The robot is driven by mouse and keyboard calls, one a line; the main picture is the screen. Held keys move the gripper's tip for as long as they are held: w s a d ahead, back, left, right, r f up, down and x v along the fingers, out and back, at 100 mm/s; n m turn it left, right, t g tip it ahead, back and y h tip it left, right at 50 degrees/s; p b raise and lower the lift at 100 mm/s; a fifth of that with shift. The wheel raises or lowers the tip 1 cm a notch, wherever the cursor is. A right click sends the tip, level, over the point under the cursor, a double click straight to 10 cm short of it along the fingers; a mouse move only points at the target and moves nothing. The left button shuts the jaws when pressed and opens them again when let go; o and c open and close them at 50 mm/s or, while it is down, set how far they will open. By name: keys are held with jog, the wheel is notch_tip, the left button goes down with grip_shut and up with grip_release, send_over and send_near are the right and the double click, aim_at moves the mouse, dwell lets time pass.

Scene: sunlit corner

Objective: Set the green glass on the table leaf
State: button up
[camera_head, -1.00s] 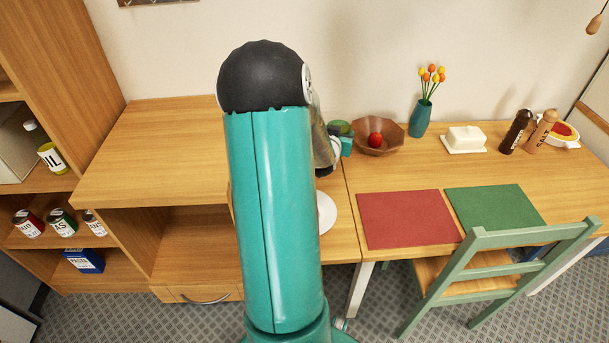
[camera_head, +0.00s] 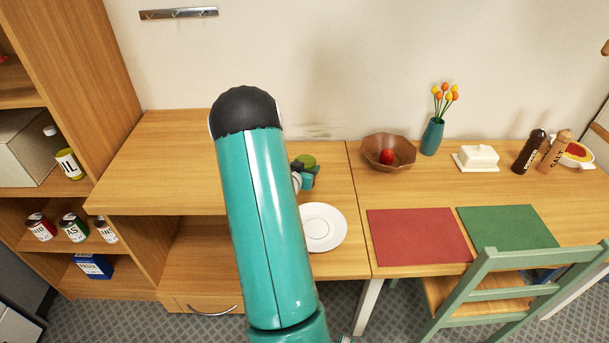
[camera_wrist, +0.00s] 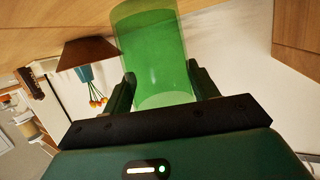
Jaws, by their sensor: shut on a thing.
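The green glass (camera_wrist: 155,55) is see-through and sits between the two fingers of my gripper (camera_wrist: 160,75) in the wrist view, shut on it. In the head view, the green glass (camera_head: 306,160) shows as a small green round beside my gripper (camera_head: 308,175), over the wooden surface left of the seam. My arm hides part of both. Whether the glass touches the wood cannot be told. The wooden table top (camera_head: 410,195) continues right of the seam; which section is the leaf is not marked.
A white plate (camera_head: 322,228) lies just in front of my gripper. A brown bowl (camera_head: 372,157) with a red fruit stands to the right, near a teal vase (camera_head: 432,136). Red (camera_head: 418,236) and green (camera_head: 508,227) mats lie at the front. The left wooden top (camera_head: 165,160) is clear.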

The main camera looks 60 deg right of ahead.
jog(key=shift+w+f, duration=0.1)
jog(key=shift+f, duration=1.5)
jog(key=o, duration=1.1)
jog(key=shift+f, duration=0.1)
jog(key=shift+a+r, duration=0.25)
jog(key=v, duration=1.1)
jog(key=shift+a, duration=0.25)
